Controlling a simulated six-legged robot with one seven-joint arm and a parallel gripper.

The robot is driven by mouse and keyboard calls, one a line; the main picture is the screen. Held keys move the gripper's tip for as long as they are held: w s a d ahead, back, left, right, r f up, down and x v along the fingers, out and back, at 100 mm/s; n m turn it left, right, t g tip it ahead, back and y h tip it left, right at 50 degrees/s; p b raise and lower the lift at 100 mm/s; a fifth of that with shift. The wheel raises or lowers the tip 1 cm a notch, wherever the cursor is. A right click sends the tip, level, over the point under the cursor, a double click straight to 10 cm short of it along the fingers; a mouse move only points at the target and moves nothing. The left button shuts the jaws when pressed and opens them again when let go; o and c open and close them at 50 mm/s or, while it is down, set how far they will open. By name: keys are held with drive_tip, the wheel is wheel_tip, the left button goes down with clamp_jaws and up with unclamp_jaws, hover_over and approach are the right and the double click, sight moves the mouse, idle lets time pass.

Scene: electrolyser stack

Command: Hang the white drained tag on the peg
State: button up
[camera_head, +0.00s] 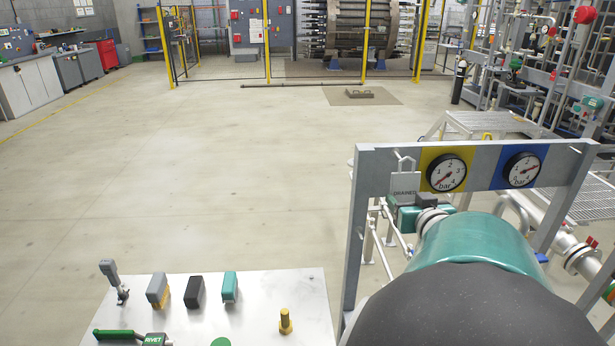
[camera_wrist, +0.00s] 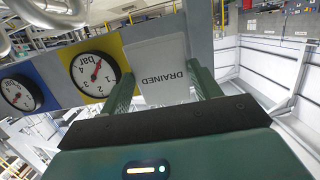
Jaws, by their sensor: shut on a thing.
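The white drained tag (camera_wrist: 158,58) is held between the two green fingers of my gripper (camera_wrist: 163,86), with its lettering upside down in the wrist view. In the head view the tag (camera_head: 404,187) hangs upright at the left end of the gauge frame. My gripper (camera_head: 427,203) is shut on its lower part. A small pale peg (camera_head: 402,157) sticks out of the frame's top bar just above the tag. I cannot tell whether the tag's top edge is around the peg or only in front of it.
The grey frame (camera_head: 376,160) carries a gauge on a yellow panel (camera_head: 446,172) and one on a blue panel (camera_head: 522,169), close right of the tag. A metal table (camera_head: 255,310) with several small objects stands front left. The floor behind is clear.

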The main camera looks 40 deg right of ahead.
sight(404, 198)
drive_tip(key=shift+x, duration=2.1)
drive_tip(key=shift+w+d+f, duration=0.25)
drive_tip(key=shift+w+f, duration=0.05)
drive_tip(key=shift+w, duration=0.25)
drive_tip(key=o, duration=1)
drive_tip(key=shift+s+a, duration=0.1)
drive_tip(key=shift+s, duration=0.05)
